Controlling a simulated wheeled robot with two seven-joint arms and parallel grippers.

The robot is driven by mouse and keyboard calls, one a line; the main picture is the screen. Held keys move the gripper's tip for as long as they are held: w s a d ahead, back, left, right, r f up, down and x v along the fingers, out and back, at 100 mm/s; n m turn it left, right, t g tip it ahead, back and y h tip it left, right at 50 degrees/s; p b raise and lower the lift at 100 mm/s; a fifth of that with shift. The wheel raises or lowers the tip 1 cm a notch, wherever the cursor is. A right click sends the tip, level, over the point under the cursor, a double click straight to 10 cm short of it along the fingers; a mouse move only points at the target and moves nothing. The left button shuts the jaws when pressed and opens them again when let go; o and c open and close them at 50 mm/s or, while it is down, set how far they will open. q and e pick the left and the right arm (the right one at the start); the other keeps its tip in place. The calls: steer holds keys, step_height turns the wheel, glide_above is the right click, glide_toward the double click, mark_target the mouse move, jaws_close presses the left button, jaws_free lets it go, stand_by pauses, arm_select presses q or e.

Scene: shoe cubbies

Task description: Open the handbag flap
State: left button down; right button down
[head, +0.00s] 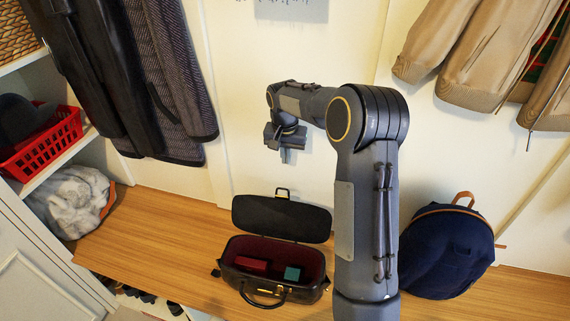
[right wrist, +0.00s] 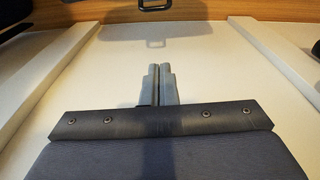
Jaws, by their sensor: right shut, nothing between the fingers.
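The black handbag (head: 262,292) stands on the wooden bench in the head view. Its flap (head: 282,218) is raised and tipped back towards the wall, so the dark red inside shows. A metal loop (head: 283,191) stands at the flap's far edge; a similar loop (right wrist: 154,5) shows at the top of the right wrist view. My right gripper (head: 285,152) is above and behind the flap, near the wall, apart from the bag. Its fingers (right wrist: 159,80) are together and empty in the right wrist view. My left gripper is not in view.
A red box (head: 251,265) and a teal box (head: 292,273) lie inside the bag. A navy backpack (head: 446,252) stands to the right, behind my right arm. Coats hang on both sides. The bench (head: 150,225) is clear left of the bag.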

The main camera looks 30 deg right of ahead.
step_height(320, 180, down, 7)
steer(key=s+a, duration=0.2)
stand_by(0.3)
steer(key=shift+s+a, duration=0.1)
